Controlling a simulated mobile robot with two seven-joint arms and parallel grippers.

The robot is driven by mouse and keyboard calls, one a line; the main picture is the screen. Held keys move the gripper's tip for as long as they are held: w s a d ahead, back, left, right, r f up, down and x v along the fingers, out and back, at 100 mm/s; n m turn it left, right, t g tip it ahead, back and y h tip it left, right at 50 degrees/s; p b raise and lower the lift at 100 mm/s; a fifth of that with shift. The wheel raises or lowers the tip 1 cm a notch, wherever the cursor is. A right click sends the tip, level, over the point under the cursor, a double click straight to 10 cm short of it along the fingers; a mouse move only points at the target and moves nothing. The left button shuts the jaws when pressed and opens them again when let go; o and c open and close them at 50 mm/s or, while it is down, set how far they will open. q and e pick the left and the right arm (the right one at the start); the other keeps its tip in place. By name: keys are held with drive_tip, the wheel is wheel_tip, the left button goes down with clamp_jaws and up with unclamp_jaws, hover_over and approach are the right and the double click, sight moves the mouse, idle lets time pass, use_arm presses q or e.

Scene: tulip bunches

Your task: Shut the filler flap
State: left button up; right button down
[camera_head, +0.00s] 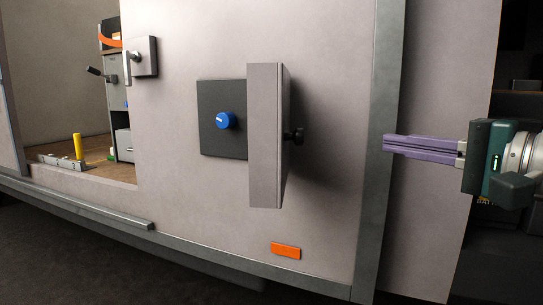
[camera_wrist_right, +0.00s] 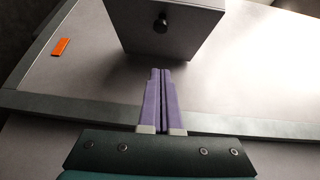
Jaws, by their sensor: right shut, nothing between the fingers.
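The filler flap (camera_head: 264,135) stands open, sticking out from the grey vehicle side panel at the right edge of a dark recess (camera_head: 222,145). A blue cap (camera_head: 226,120) sits in that recess. A small black knob (camera_head: 298,136) is on the flap's right face. The flap (camera_wrist_right: 190,35) and its knob (camera_wrist_right: 161,22) also show at the top of the right wrist view. My right gripper (camera_head: 386,143) has long purple fingers, shut and empty. It is to the right of the flap, apart from it. My left gripper is not in view.
An orange marker (camera_head: 286,251) is on the panel below the flap. A dark vertical trim strip (camera_head: 379,150) runs near my right fingers. At left, an opening shows shelves and a yellow cylinder (camera_head: 78,146). The panel between flap and strip is clear.

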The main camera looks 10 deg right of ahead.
drive_tip(key=s+a+b+x, duration=0.1)
drive_tip(key=a+b+x, duration=0.1)
drive_tip(key=x, duration=1)
drive_tip(key=shift+a, duration=0.35)
drive_tip(key=shift+s+b, duration=0.15)
drive_tip(key=shift+b, duration=0.15)
